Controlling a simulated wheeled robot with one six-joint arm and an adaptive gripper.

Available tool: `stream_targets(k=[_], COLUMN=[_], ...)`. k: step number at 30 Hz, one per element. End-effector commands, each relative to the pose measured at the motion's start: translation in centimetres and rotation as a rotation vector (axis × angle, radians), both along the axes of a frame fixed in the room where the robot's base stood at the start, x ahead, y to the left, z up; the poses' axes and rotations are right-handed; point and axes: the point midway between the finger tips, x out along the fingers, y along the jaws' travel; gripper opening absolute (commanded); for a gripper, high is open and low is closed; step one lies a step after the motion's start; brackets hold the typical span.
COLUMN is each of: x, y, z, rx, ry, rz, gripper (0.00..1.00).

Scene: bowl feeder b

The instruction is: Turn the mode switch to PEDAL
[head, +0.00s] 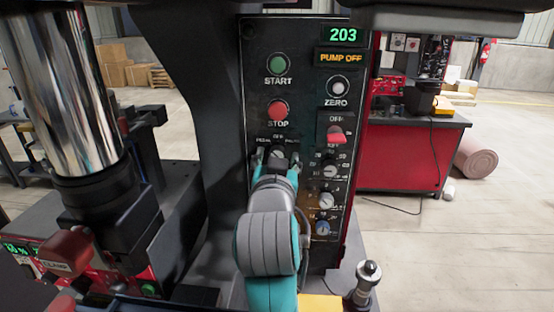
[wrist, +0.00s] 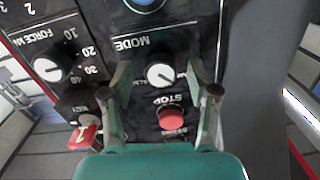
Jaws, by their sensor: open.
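The mode switch (wrist: 161,76) is a small round white knob on the dark control panel, under the upside-down word MODE in the wrist view. In the head view the switch (head: 279,153) is largely hidden by my gripper, with PEDAL printed at its upper left. I cannot tell clearly which label the knob points to. My gripper (head: 277,158) is in front of the switch. In the wrist view my open gripper (wrist: 159,72) has one finger on each side of the knob, with visible gaps; I see no contact.
The red STOP button (head: 277,110) and green START button (head: 277,64) sit above the switch. A dark machine column (head: 195,100) stands left, and a ball-topped lever (head: 368,272) lower right.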

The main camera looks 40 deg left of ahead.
Motion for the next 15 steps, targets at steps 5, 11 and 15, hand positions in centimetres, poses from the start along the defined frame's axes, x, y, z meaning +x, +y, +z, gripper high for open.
stream_targets(k=[5, 11, 15], x=[-0.9, -3.8, -6.2], y=[-0.5, -2.5, -4.0], z=[0.0, 0.1, 0.3], rx=[0.000, 0.002, 0.001], ry=[0.000, 0.000, -0.001], rz=[0.001, 0.002, 0.002], gripper=[0.60, 0.60, 0.60])
